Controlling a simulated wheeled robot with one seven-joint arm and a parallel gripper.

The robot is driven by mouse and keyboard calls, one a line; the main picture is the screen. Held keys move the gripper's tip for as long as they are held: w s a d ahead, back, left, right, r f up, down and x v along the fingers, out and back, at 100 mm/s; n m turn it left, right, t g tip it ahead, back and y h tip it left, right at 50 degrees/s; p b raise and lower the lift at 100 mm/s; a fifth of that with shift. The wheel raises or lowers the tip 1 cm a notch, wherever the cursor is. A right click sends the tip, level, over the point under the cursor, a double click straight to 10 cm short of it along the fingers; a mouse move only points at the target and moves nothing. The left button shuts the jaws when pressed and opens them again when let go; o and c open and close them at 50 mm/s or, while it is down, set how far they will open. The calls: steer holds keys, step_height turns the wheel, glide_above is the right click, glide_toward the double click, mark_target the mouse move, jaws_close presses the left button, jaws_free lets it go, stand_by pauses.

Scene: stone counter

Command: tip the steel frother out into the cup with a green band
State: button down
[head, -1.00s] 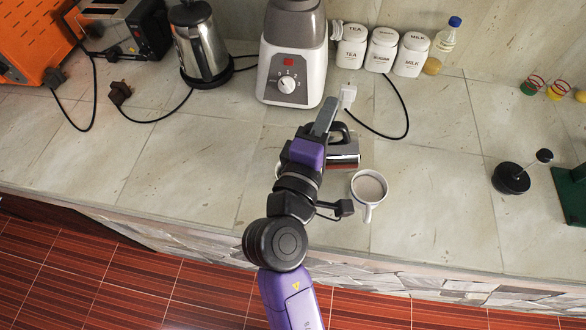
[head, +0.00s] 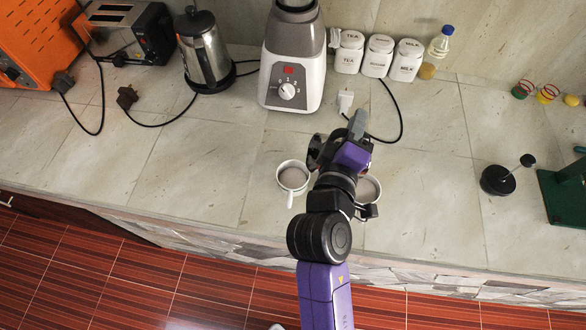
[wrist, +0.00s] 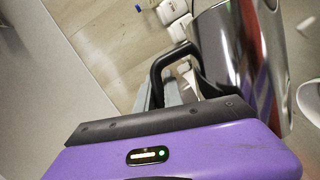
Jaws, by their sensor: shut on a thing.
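The steel frother (wrist: 232,45) shows large in the wrist view, a shiny body with a black loop handle (wrist: 158,75). My gripper (head: 352,132) is shut on that handle and holds the frother above the counter. In the head view my gripper and wrist hide most of the frother, so its exact tilt is unclear. The cup with a green band (head: 293,178) stands upright left of my gripper, with brownish content and its handle toward the front edge. A white rim (wrist: 309,101) at the right of the wrist view looks like a cup; which one, I cannot tell.
Another white cup (head: 370,188) stands right of my wrist, partly hidden by it. The blender (head: 292,65) and its plug (head: 345,100) are behind. A kettle (head: 203,55) and labelled jars (head: 378,55) line the back. A black plunger piece (head: 498,180) stands right. Counter left of the cups is clear.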

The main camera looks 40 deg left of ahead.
steer(key=p, duration=0.1)
steer(key=w+d+m+p, duration=0.1)
steer(key=p, duration=0.1)
steer(key=shift+w+d+r+m+g, duration=0.2)
steer(key=shift+d+r+m+g, duration=0.1)
steer(key=shift+r, duration=0.05)
steer(key=shift+w+d+f+m+g+b, duration=0.2)
steer(key=shift+f+m, duration=0.1)
steer(key=shift+f, duration=0.3)
steer(key=shift+w+d+f+m+g+b, duration=0.1)
steer(key=shift+w+d+f+m+b, duration=0.15)
steer(key=shift+f, duration=0.35)
steer(key=w+d+f+m+g+y+b, duration=0.3)
steer(key=w+d+f+m+g+b, duration=0.1)
steer(key=f+m, duration=0.3)
steer(key=shift+w+d+f+m, duration=0.2)
steer(key=shift+w+d+m, duration=0.15)
steer(key=shift+w+d, duration=0.4)
